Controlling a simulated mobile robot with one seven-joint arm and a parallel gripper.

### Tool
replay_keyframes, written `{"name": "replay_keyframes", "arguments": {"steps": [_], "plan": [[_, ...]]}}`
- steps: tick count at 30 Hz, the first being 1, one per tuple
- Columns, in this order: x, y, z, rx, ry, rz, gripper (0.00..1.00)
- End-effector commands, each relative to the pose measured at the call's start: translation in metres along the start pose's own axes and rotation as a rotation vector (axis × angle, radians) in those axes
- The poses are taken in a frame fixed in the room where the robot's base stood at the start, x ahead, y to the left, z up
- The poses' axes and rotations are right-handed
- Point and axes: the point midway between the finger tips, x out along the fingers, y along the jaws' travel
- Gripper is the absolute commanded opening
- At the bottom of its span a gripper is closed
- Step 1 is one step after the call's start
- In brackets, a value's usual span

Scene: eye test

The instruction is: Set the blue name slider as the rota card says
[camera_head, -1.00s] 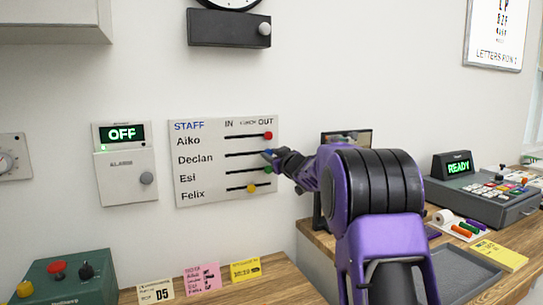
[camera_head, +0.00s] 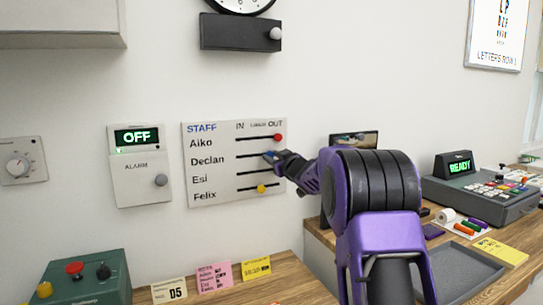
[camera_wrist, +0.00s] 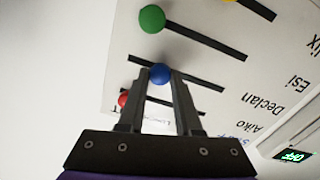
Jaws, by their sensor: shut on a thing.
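The white staff board (camera_head: 215,140) hangs on the wall with slider rows Aiko, Declan, Esi and Felix, under IN, a small middle heading and OUT. My gripper (camera_head: 274,158) is shut on the blue slider (camera_wrist: 160,74) in Declan's row. In the wrist view, the blue knob sits between the fingertips, part-way in from the slot's OUT end. The red slider (camera_head: 278,137) is at OUT. The green slider (camera_wrist: 152,18) is at its slot's OUT end, hidden in the head view. The yellow slider (camera_head: 261,188) is near mid-slot. A pink card (camera_head: 214,276) carries several lines, too small to read surely.
A white card (camera_head: 169,291) and a yellow card (camera_head: 256,268) stand beside the pink one. An alarm box (camera_head: 141,182) reading OFF is left of the board. A green button box (camera_head: 85,278) and a till (camera_head: 480,190) reading READY flank the counters.

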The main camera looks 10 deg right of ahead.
Motion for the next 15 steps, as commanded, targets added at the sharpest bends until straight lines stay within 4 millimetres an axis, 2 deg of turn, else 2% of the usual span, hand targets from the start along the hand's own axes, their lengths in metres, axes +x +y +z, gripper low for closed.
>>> {"name": "replay_keyframes", "arguments": {"steps": [6, 14, 15], "plan": [[0.000, -0.024, -0.005, 0.000, 0.001, -0.001, 0.00], [0.000, -0.024, -0.007, 0.000, 0.000, 0.000, 0.00], [0.000, -0.024, -0.007, 0.000, 0.000, 0.000, 0.37]]}}
